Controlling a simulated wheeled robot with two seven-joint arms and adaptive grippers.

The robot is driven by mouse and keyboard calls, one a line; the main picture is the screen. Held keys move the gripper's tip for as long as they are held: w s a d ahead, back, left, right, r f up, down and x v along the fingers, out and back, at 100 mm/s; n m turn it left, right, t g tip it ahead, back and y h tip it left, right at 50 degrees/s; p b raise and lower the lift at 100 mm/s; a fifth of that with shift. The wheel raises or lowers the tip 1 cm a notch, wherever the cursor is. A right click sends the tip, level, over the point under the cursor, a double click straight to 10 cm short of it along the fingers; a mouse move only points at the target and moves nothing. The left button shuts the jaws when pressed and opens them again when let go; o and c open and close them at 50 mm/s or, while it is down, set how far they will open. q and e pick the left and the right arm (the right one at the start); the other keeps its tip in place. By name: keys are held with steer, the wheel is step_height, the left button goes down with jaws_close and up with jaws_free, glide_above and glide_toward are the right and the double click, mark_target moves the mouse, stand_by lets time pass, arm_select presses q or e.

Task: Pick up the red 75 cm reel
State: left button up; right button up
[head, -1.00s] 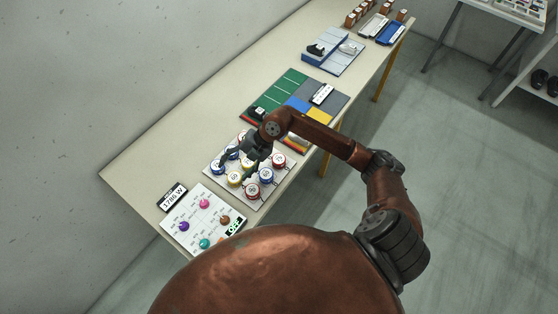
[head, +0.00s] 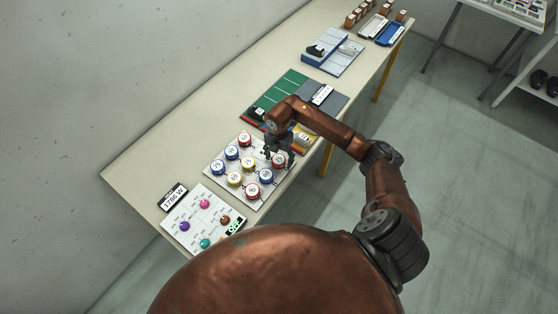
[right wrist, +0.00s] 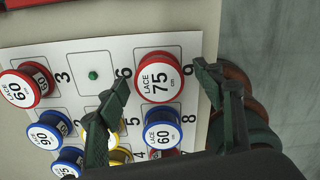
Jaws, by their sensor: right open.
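The red 75 cm reel (right wrist: 158,82) stands on the white numbered mat in the right wrist view, with its "LACE 75 cm" label up. In the head view it is the red reel (head: 279,160) at the mat's right edge, partly behind my gripper. My right gripper (head: 280,154) is open above this reel. In the right wrist view its two fingers show on either side of the reel, with nothing held. My left gripper is not in view.
A red 60 cm reel (right wrist: 20,86), a blue 60 cm reel (right wrist: 162,133) and several other reels stand close by on the mat (right wrist: 100,52). A green peg (right wrist: 93,75) stands bare between the red reels. A dial panel (head: 203,222) lies at the near end.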

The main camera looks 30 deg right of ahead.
steer(key=shift+f, duration=0.55)
steer(key=shift+c, duration=0.3)
steer(key=c, duration=1.2)
steer(key=shift+r, duration=0.15)
